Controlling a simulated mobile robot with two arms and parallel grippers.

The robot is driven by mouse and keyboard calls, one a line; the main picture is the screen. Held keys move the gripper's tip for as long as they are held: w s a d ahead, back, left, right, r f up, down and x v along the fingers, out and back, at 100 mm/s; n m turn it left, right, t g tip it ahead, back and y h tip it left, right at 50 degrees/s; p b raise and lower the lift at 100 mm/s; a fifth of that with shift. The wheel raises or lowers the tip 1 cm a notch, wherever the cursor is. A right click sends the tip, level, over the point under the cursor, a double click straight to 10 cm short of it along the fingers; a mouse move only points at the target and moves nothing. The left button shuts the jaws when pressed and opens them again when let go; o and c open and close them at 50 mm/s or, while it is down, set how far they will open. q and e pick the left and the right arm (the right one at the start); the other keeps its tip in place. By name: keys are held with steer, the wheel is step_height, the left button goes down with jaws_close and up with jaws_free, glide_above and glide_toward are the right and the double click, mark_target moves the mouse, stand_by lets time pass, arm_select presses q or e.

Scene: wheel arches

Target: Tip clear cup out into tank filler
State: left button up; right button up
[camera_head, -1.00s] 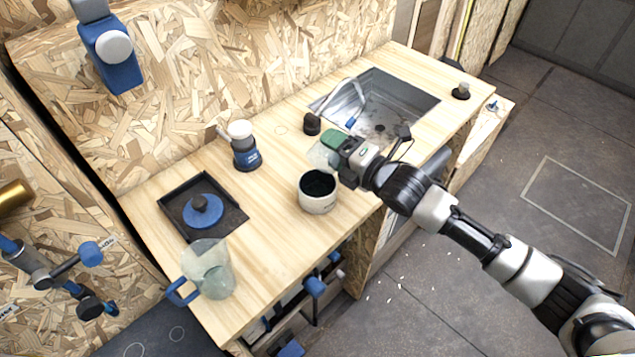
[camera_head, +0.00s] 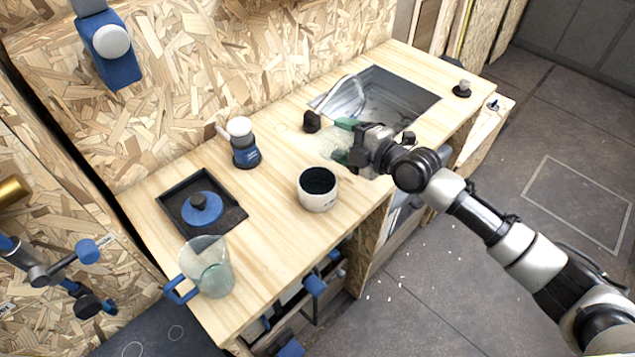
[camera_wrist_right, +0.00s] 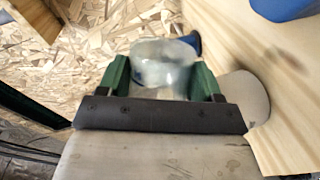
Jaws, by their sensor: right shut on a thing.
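My right gripper (camera_head: 343,140) is shut on the clear cup (camera_head: 329,139), above the counter between the white pot and the sink. In the right wrist view the see-through cup (camera_wrist_right: 163,62) sits between the green fingers of this gripper (camera_wrist_right: 160,80). It looks tilted in the head view, but its contents are unclear. No part is clearly recognisable as the tank filler; a short black fitting (camera_head: 312,121) stands beside the sink, left of the cup.
A white pot with a dark inside (camera_head: 318,197) stands near the counter's front edge. The sink (camera_head: 405,97) lies beyond my right gripper. A blue-based container (camera_head: 245,155), a black tray (camera_head: 232,220) with a blue lid (camera_head: 201,211), and a clear jug (camera_head: 215,277) stand to the left.

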mark_target(351, 134)
steer(key=shift+w+f+m+p, duration=0.1)
steer(key=shift+f+m+p, duration=0.1)
steer(key=shift+m+p, duration=0.2)
steer(key=shift+f+m, duration=0.2)
steer(key=shift+m, duration=0.1)
steer(key=m+b, duration=0.1)
steer(key=b, duration=0.1)
steer(key=m+g+b, duration=0.1)
steer(key=m+b, duration=0.1)
steer(key=b, duration=0.1)
steer(key=shift+f+y, duration=0.25)
steer(key=shift+y, duration=0.15)
steer(key=w+m+b, duration=0.1)
steer(key=b, duration=0.1)
steer(key=d+m+g+b, duration=0.1)
steer(key=m+b, duration=0.1)
steer(key=w+m+y+b, duration=0.1)
steer(key=b, duration=0.2)
steer(key=shift+w+d+r+m+g, duration=0.15)
steer(key=shift+w+d+m+g, duration=0.15)
steer(key=shift+w+d, duration=0.1)
steer(key=shift+w+d+r+m+g+y, duration=0.15)
steer(key=shift+w+d+r+m+y, duration=0.15)
steer(key=shift+m, duration=0.3)
steer(key=shift+w+d+r+m+g+y, duration=0.15)
steer(key=shift+w+r+m, duration=0.1)
steer(key=shift+r+m, duration=0.25)
steer(key=shift+f, duration=0.1)
